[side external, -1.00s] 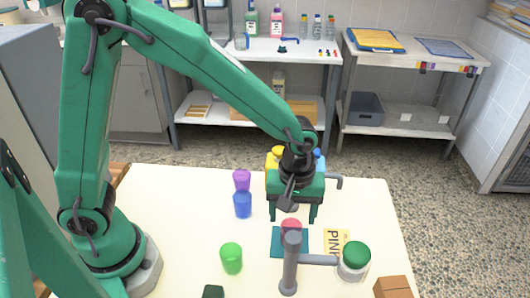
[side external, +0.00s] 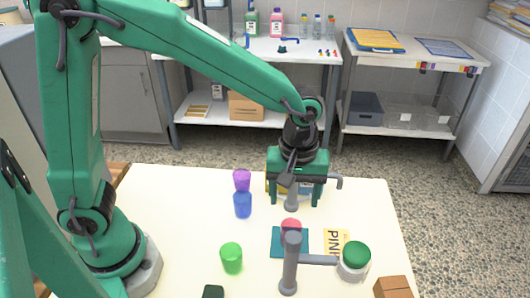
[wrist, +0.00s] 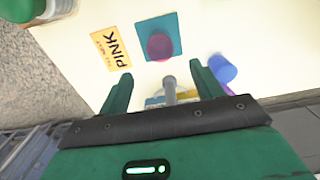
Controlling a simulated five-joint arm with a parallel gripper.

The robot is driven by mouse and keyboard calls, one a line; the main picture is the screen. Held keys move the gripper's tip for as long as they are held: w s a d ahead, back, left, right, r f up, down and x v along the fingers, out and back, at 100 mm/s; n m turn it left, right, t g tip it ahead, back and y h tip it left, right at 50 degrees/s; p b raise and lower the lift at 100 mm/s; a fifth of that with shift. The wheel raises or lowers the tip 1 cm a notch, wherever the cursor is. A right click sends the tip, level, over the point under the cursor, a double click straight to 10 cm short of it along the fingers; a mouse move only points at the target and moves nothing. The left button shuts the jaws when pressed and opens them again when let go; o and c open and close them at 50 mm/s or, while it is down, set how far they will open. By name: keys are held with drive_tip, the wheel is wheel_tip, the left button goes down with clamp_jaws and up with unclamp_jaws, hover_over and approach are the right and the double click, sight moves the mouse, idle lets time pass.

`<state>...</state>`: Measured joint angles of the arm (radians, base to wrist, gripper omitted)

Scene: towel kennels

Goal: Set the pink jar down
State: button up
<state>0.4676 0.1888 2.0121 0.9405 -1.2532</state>
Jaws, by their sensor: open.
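The pink jar (side external: 291,226) rests on a teal square mat (side external: 276,243). A grey post in front partly hides it in the side view. In the wrist view the jar (wrist: 160,46) sits on the lower part of the mat (wrist: 150,22), apart from my fingers. My gripper (side external: 297,200) is open and empty, raised above and behind the jar. Both its fingers show apart in the wrist view (wrist: 162,82). A yellow card reading PINK (side external: 334,238) lies right of the mat.
A grey post with a side arm (side external: 290,265) stands in front of the mat. Green (side external: 231,258), blue (side external: 242,205) and purple (side external: 241,180) cups stand left. A brown block (side external: 393,287) is front right.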

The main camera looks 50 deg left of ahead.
drive_tip(key=s+a+r+m+t, duration=0.2)
drive_tip(key=s+a+r+m, duration=0.2)
drive_tip(key=a, duration=0.4)
drive_tip(key=s+a+r+m+t, duration=0.3)
drive_tip(key=s+a+r+m, duration=0.2)
drive_tip(key=s+a, duration=0.3)
drive_tip(key=shift+a+r+t, duration=0.3)
drive_tip(key=shift+a+r, duration=0.35)
drive_tip(key=shift+r, duration=0.25)
